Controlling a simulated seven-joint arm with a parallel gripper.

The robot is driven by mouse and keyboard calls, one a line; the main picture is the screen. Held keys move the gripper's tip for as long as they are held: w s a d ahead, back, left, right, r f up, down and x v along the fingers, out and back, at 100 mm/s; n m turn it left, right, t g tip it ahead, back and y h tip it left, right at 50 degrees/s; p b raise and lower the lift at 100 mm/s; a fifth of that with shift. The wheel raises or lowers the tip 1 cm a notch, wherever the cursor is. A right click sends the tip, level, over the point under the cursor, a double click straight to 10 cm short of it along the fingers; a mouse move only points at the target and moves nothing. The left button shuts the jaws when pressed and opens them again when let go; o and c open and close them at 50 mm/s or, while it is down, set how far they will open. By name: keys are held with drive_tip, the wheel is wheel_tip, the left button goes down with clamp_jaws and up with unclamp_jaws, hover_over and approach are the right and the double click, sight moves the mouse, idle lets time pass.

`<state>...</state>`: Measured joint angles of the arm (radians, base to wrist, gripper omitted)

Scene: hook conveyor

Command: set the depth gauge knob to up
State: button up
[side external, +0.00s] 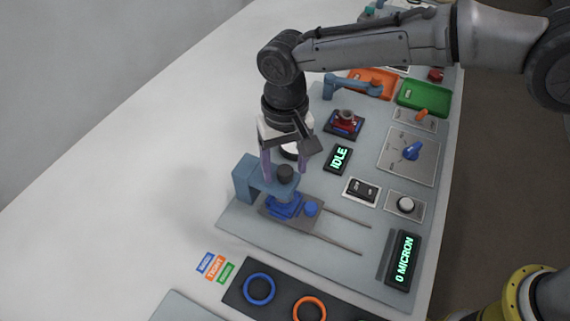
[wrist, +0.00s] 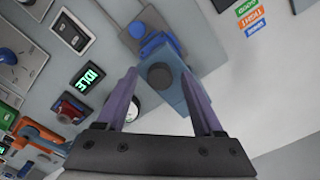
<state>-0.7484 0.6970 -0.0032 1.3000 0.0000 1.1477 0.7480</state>
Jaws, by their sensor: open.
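The depth gauge is a blue-grey bracket (side external: 243,180) with a dark round knob (side external: 285,173) on its arm, above a blue fixture (side external: 281,208). In the wrist view, the knob (wrist: 160,75) shows between the tips of my gripper (wrist: 158,78). In the side external view, my gripper (side external: 285,166) points down with its purple fingers apart, one on each side above the knob. I cannot tell whether the fingers touch it. A display (side external: 403,260) reads 0 MICRON.
A grey slide plate (side external: 325,238) with two rails carries the fixture and a blue round knob (side external: 311,208). An IDLE display (side external: 338,158), a rocker switch (side external: 361,191) and a white button (side external: 405,204) stand to the right. A blue ring (side external: 259,289) and an orange ring lie in front.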

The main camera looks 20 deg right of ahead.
drive_tip(key=shift+f, duration=0.15)
clamp_jaws()
idle(0.4)
